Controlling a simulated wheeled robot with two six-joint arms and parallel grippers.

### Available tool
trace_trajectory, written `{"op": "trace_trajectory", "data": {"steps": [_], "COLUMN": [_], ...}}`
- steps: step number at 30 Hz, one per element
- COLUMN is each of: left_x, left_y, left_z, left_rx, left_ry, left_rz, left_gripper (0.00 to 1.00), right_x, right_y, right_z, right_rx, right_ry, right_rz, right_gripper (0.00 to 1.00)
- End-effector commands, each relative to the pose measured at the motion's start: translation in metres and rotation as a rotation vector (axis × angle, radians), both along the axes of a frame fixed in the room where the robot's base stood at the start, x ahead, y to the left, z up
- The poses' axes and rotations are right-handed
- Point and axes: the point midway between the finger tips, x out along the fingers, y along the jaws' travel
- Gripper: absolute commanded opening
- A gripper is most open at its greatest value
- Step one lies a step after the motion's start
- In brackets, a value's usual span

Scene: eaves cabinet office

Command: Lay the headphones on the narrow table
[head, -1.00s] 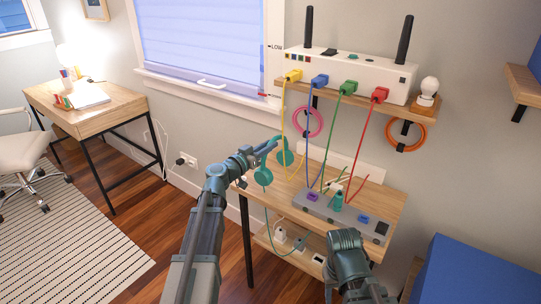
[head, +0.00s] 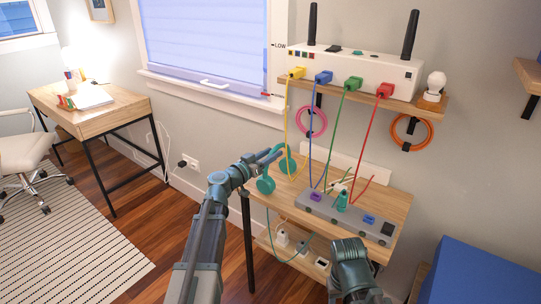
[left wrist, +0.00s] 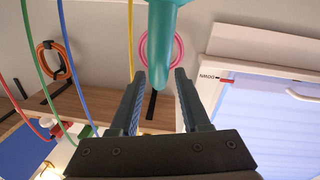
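The teal headphones (head: 265,185) show two round cups over the left end of the narrow wooden table (head: 396,205). I cannot tell whether the cups touch the tabletop. My left gripper (head: 276,154) has its fingers on either side of the teal headband. In the left wrist view the headband (left wrist: 162,40) fills the gap between the two fingertips (left wrist: 160,78). A thin teal cable hangs from the headphones past the table edge. Of my right arm only a link shows at the lower right; its fingers are out of sight.
A grey power strip (head: 325,205) with plugs lies along the tabletop. Yellow, blue, green and red cables rise from there to a white router (head: 350,72) on a wall shelf. A lower shelf holds white plugs or adapters. A blue box (head: 478,270) stands at right.

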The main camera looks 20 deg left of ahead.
Motion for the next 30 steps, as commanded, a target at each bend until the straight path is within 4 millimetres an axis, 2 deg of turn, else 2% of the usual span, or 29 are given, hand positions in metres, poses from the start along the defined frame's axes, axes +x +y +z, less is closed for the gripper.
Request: {"op": "trace_trajectory", "data": {"steps": [11, 14, 24, 30], "left_x": [0.000, -0.014, -0.077, -0.100], "left_y": [0.000, 0.005, 0.034, 0.046], "left_z": [0.005, 0.003, 0.003, 0.003], "left_rx": [0.000, 0.000, 0.000, 0.000], "left_ry": [0.000, 0.000, 0.000, 0.000], "left_rz": [0.000, 0.002, 0.003, 0.002], "left_gripper": [0.51, 0.51, 0.51, 0.51], "right_x": [0.000, 0.000, 0.000, 0.000], "right_y": [0.000, 0.000, 0.000, 0.000], "right_z": [0.005, 0.003, 0.003, 0.003], "right_rx": [0.000, 0.000, 0.000, 0.000], "right_ry": [0.000, 0.000, 0.000, 0.000], "right_rz": [0.000, 0.000, 0.000, 0.000], "right_gripper": [0.50, 0.50, 0.50, 0.50]}}
